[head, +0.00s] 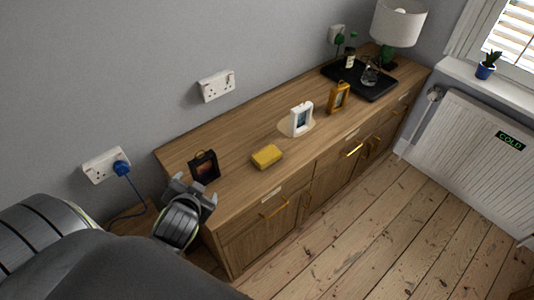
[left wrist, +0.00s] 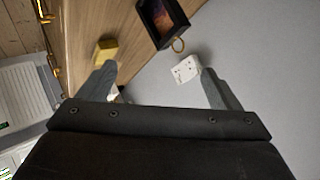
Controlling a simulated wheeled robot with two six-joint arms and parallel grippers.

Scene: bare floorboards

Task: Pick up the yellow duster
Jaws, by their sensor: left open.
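The yellow duster (head: 267,156) is a small yellow block lying on the wooden sideboard top, near its left end. It also shows in the left wrist view (left wrist: 105,50), beyond the tip of one finger. My left gripper (head: 190,187) is at the sideboard's left end, beside the black frame and to the left of the duster. In the left wrist view its two fingers (left wrist: 165,75) are wide apart with nothing held between them. My right gripper is in neither view.
A white frame (head: 301,118), an orange lantern-like frame (head: 339,98) and a black tray (head: 378,88) stand farther right. A blue plug (head: 121,168) sits in a wall socket. The sideboard's front edge is clear.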

